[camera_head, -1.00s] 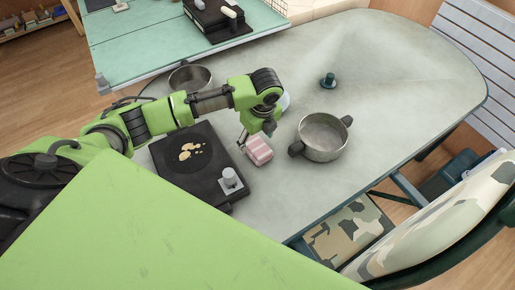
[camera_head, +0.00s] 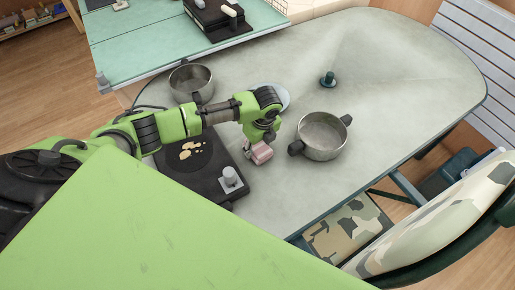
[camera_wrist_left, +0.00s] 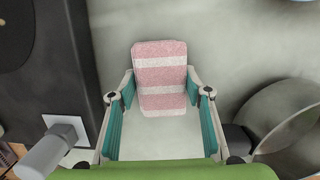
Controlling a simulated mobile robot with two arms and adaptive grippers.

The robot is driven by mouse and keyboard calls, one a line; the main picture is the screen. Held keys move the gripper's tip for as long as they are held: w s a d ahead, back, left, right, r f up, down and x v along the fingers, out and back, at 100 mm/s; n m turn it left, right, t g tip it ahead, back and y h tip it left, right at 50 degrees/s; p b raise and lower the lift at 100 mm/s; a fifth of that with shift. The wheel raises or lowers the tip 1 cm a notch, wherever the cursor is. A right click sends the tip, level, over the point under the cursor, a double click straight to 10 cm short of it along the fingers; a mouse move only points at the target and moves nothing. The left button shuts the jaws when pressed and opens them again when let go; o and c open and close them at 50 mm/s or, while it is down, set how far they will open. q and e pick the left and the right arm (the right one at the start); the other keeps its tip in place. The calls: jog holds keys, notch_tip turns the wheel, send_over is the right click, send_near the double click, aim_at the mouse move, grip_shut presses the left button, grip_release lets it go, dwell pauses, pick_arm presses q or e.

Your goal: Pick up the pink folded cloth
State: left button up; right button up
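The pink folded cloth (camera_head: 262,153) lies on the grey table, between the black hot plate and the pot. In the left wrist view the cloth (camera_wrist_left: 160,75) has pink and white stripes. My left gripper (camera_head: 256,146) is right over it and hides part of it in the head view. In the left wrist view the fingers of my left gripper (camera_wrist_left: 160,86) are spread, one on each side of the cloth, with tips close to its edges. Firm contact cannot be made out. My right gripper is not in view.
The black hot plate (camera_head: 205,183) with a grey knob is just left of the cloth. A metal pot (camera_head: 323,138) with dark handles stands to the right. Another pot (camera_head: 190,82) and a pale plate (camera_head: 272,95) are behind my arm. The table's right side is mostly clear.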

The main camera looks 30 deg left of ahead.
aim_at(258, 145)
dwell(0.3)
pick_arm(q)
notch_tip(258, 145, up, 10)
jog(key=shift+f+b, duration=0.1)
jog(key=shift+b, duration=0.35)
jog(key=shift+o, duration=0.5)
